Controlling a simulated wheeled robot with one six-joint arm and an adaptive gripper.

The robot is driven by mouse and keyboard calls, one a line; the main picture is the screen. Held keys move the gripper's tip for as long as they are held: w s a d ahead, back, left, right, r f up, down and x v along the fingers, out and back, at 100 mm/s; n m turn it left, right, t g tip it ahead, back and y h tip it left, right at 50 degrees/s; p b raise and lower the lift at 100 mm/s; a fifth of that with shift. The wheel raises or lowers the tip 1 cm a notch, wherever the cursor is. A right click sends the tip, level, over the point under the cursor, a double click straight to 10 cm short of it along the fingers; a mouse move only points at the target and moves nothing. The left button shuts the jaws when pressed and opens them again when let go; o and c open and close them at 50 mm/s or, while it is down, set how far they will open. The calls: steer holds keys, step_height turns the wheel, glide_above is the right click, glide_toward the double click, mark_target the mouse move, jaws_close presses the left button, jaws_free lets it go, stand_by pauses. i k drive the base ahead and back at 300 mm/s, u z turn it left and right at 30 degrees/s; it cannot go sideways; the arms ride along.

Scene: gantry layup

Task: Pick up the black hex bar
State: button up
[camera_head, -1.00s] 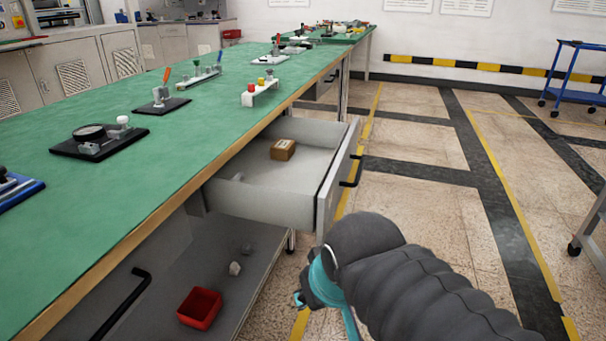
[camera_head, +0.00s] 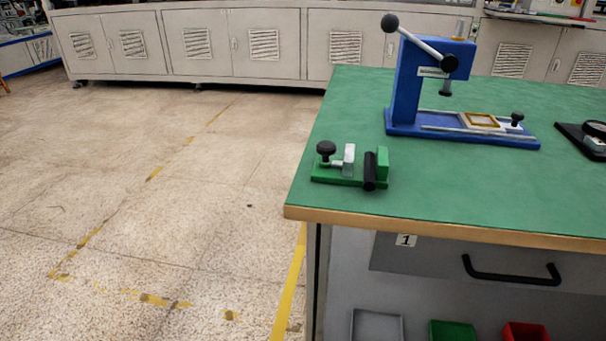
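A short black bar (camera_head: 369,171) stands out at the near left corner of the green bench top. It sits in or against a small green clamp fixture (camera_head: 330,180), beside its upright green block, with its dark end facing me. I cannot tell from here whether its section is hexagonal. The fixture also has a black knob and a pale metal jaw. My gripper is not in view.
A blue lever press (camera_head: 405,95) stands on the green bench top (camera_head: 450,195) behind the fixture. A black-based gauge (camera_head: 590,140) is at the right edge. Below are a closed drawer (camera_head: 400,255) and red and green bins. Floor to the left is clear.

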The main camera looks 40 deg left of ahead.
mark_target(369, 169)
steer(key=u, duration=2)
steer(key=i, duration=0.15)
steer(key=z, duration=2.8)
steer(key=k, duration=1.4)
steer(key=u, duration=0.25)
